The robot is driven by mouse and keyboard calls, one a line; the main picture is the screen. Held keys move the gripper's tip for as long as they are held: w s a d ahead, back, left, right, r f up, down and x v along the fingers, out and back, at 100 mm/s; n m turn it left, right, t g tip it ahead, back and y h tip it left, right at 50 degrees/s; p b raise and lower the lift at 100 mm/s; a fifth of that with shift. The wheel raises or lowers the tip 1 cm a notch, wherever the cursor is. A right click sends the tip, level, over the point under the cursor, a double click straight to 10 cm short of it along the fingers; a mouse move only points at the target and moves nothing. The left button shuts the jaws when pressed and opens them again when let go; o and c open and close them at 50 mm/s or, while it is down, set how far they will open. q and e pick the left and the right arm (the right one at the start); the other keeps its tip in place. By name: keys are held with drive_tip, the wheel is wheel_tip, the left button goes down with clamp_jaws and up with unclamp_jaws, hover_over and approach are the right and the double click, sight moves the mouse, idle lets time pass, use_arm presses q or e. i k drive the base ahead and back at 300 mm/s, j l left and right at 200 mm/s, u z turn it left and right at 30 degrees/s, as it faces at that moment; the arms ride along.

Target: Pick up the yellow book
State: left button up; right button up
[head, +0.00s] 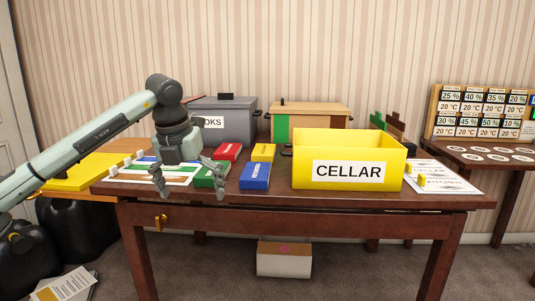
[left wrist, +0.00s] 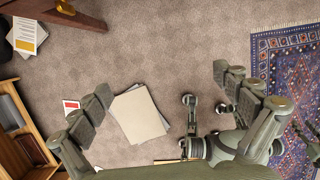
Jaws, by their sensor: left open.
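The yellow book (head: 263,152) lies flat on the dark wooden table, behind a blue book (head: 255,176) and to the right of a red book (head: 228,151). A green book (head: 207,178) lies at front left, partly hidden by my gripper. My left gripper (head: 189,188) is open and empty, pointing down in front of the table's left part, left of the yellow book and apart from it. In the left wrist view its fingers (left wrist: 162,84) are spread over the carpet, with no book between them. My right gripper is not in view.
A yellow box labelled CELLAR (head: 347,174) stands right of the books. A grey box (head: 222,108) and a wooden box (head: 308,118) stand behind. White cards (head: 440,178) lie at the table's right. Papers (left wrist: 139,113) lie on the floor, and a patterned rug (left wrist: 285,75) is beside them.

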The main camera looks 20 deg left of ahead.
sight(262, 152)
drive_tip(key=i, duration=1.8)
